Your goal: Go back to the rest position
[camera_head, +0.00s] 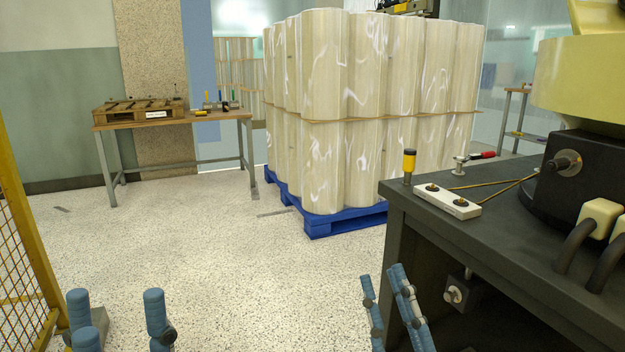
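My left gripper (118,318) shows at the bottom left as blue jointed fingers pointing up. Its fingers stand wide apart with nothing between them. My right gripper (387,305) shows at the bottom, right of the middle, beside the dark table's front. Its fingers are apart, with no object visible between them. The lower parts of both grippers are cut off by the picture's edge.
Wrapped cylindrical rolls stand stacked on a blue pallet (341,221) behind. A dark machine table (522,222) fills the right side. A yellow mesh fence (22,245) stands left. A workbench (178,121) holds a wooden pallet (137,110). The speckled middle floor is clear.

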